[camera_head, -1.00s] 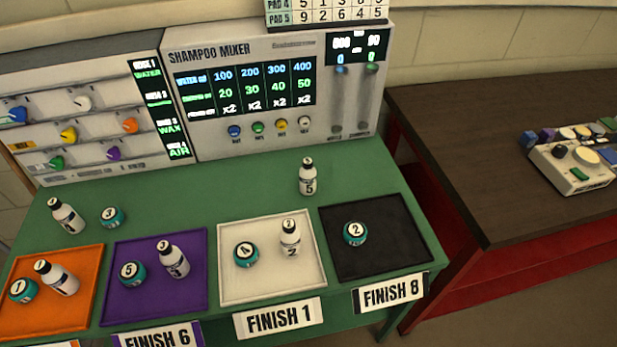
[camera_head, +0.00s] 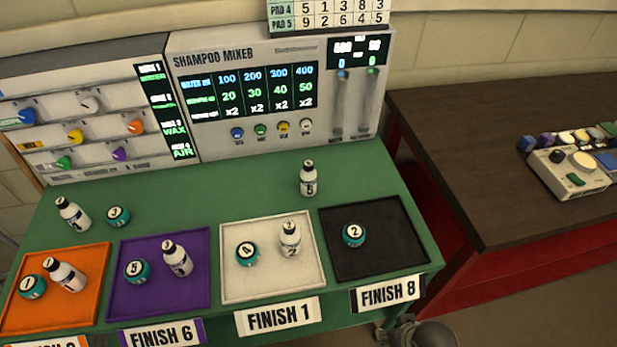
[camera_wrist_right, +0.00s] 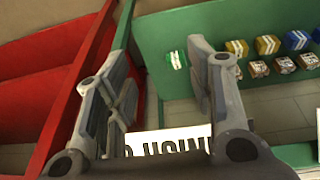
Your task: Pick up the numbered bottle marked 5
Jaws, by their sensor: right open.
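The white bottle marked 5 (camera_head: 308,180) stands upright on the green table, behind the white and black mats, with a black cap numbered on top. My right gripper (camera_wrist_right: 160,75) is open and empty in the right wrist view, with part of a white sign (camera_wrist_right: 170,141) below and between its fingers. The bottle is not in that view. My left gripper is not in view.
Other bottles and teal jars stand on the orange (camera_head: 85,255), purple (camera_head: 190,298), white (camera_head: 275,285) and black (camera_head: 385,255) mats. A bottle (camera_head: 72,213) and a jar (camera_head: 118,216) stand at the back left. The shampoo mixer (camera_head: 275,95) stands behind. Table around bottle 5 is clear.

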